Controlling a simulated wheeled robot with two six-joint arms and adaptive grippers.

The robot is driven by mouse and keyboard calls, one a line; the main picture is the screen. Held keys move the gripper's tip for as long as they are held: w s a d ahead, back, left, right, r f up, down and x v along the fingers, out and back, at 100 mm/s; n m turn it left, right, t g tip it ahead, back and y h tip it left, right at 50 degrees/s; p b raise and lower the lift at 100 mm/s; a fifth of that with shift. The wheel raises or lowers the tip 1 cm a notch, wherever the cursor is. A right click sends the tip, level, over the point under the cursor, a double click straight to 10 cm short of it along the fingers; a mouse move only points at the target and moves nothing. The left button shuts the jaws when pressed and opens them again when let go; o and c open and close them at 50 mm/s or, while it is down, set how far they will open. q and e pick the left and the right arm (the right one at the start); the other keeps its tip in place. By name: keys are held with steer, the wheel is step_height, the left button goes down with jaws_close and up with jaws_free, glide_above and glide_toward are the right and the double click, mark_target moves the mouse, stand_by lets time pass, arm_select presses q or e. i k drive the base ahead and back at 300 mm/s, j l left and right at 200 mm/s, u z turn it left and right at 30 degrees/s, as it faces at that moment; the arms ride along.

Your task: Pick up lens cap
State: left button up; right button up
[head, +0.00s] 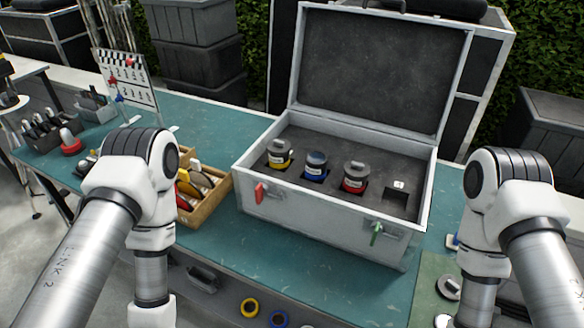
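A round dark grey disc with a light raised grip (449,287), which looks like a lens cap, lies on a green mat (428,275) at the right of the table, just left of my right forearm. In the open case, lenses with a yellow (280,159), a blue (315,171) and a red band (354,184) stand in foam slots with grey tops. Both my arms reach down past the bottom of the picture, and neither gripper is in view.
The open silver case (315,222) fills the table's middle; its rightmost slot (393,202) looks empty. A wooden box (208,209) of tools stands left of it. Coloured rings (249,307) show below the table's front edge. The teal tabletop (300,250) is clear before the case.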

mark_target(449, 287)
steer(key=k+j+z, duration=0.1)
steer(key=z, duration=0.25)
steer(key=k+z, duration=0.15)
steer(key=z, duration=0.2)
